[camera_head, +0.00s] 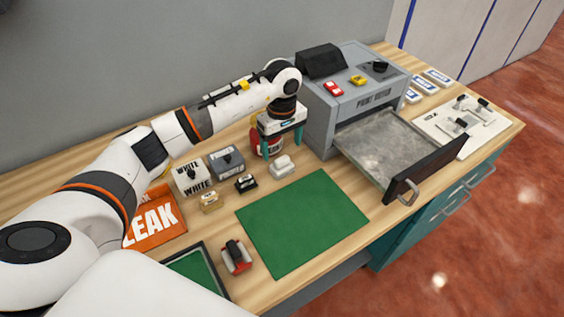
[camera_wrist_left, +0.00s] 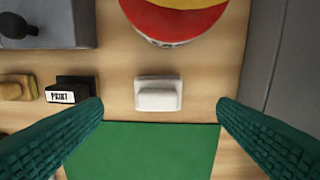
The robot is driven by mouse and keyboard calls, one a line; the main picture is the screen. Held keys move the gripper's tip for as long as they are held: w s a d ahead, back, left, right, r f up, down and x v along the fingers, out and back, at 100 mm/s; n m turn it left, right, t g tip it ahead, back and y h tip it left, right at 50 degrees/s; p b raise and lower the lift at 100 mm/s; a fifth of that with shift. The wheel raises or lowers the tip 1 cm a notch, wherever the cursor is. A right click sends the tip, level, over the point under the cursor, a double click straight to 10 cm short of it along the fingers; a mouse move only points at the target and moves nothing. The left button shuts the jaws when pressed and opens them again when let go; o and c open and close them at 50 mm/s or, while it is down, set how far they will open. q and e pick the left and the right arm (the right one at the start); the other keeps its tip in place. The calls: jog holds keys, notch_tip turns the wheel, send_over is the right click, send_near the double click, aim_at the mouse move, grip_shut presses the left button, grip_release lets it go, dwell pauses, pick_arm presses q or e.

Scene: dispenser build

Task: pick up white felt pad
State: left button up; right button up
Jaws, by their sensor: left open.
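The white felt pad (camera_head: 282,165) is a small white block with a raised grip. It lies on the wooden table just behind the green mat (camera_head: 300,222). In the left wrist view the pad (camera_wrist_left: 158,94) lies ahead, between the two teal fingers and apart from both. My left gripper (camera_head: 283,146) is open and empty above the table, behind the pad in the head view. It also shows in the left wrist view (camera_wrist_left: 160,104) with its fingers wide apart. My right gripper is not in view.
A red and yellow round container (camera_wrist_left: 175,18) stands close behind the pad. A black stamp labelled PRINT (camera_wrist_left: 72,90) and a grey block (camera_head: 226,160) are to its left. The grey machine (camera_head: 350,95) with its open tray stands to the right.

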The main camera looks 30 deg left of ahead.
aim_at(282, 159)
pick_arm(q)
jog(key=shift+f, duration=0.7)
jog(key=f, duration=0.1)
jog(key=f+p, duration=0.1)
jog(key=f, duration=0.2)
jog(key=shift+s+d+f+p, duration=0.15)
jog(key=shift+s+f+p, duration=0.1)
jog(key=shift+p, duration=0.1)
jog(key=shift+f, duration=0.35)
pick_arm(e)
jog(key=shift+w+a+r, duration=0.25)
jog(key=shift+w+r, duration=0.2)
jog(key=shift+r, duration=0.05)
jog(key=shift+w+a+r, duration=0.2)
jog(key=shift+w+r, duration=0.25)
pick_arm(q)
jog(key=shift+c, duration=0.2)
